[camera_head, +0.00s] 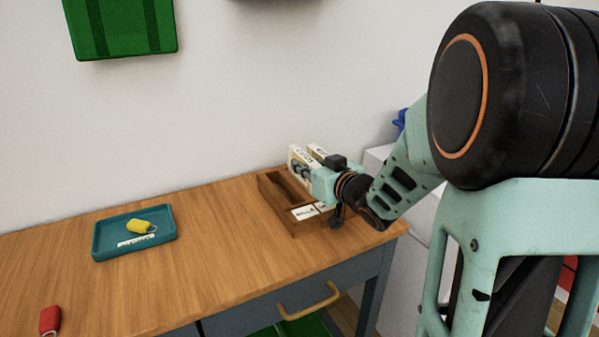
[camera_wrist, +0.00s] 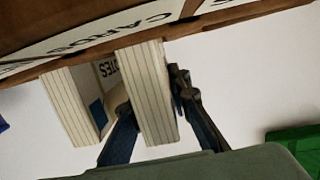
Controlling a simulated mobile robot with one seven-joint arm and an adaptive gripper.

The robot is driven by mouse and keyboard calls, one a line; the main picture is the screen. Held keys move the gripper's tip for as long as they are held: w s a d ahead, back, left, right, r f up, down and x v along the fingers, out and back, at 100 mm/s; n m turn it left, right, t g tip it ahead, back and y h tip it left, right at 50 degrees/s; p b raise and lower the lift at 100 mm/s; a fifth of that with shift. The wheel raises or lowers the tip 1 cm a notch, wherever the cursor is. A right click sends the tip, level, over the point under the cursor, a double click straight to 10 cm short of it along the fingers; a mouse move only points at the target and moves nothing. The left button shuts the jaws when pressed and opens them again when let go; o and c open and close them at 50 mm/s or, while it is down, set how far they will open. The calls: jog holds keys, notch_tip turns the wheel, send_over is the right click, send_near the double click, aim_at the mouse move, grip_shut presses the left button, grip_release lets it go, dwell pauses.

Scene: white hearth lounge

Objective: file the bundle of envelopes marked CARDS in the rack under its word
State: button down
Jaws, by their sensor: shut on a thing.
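My gripper (camera_wrist: 150,115) is shut on a cream bundle of envelopes (camera_wrist: 150,95), with a finger on each side of it.
A teal tray (camera_head: 103,246) with a yellow key fob (camera_head: 139,226) sits left on the wooden table (camera_head: 210,265). A red key fob (camera_head: 50,320) lies at the front left. The table between tray and rack is clear. A white wall stands behind.

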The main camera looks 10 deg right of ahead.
jog(key=shift+a+f, duration=0.1)
jog(key=shift+f, duration=0.25)
jog(key=shift+f, duration=0.1)
jog(key=c, duration=2.1)
grip_release()
